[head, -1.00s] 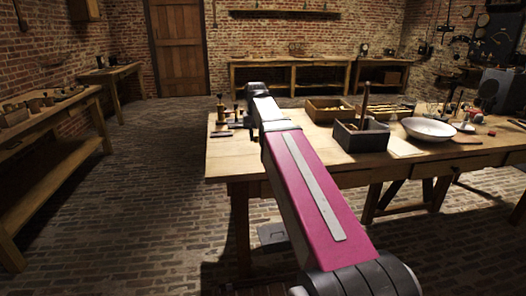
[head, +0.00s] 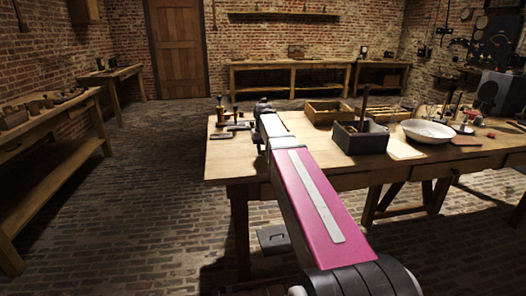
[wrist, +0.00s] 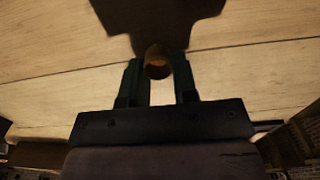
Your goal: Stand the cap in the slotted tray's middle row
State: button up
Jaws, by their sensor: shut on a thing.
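My gripper (wrist: 160,78) is shut on a small, round, brownish cap (wrist: 158,64) in the wrist view. The cap sits between the two fingertips, with pale table boards behind it. In the head view my arm reaches over the left part of the workbench (head: 225,172); its far end is dark, and the fingers and cap cannot be made out there. I cannot surely pick out the slotted tray. Small dark flat pieces (head: 221,135) lie at the bench's left end, left of my arm.
An open wooden box (head: 328,117), a dark box (head: 360,143) with an upright handle and a white bowl (head: 428,131) stand right of my arm. Small upright pieces (head: 221,110) stand at the back left. The bench's front left is clear. A broad dark shape (wrist: 158,18) fills the wrist view's top.

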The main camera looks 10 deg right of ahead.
jog(key=shift+f, duration=0.2)
jog(key=o, duration=0.9)
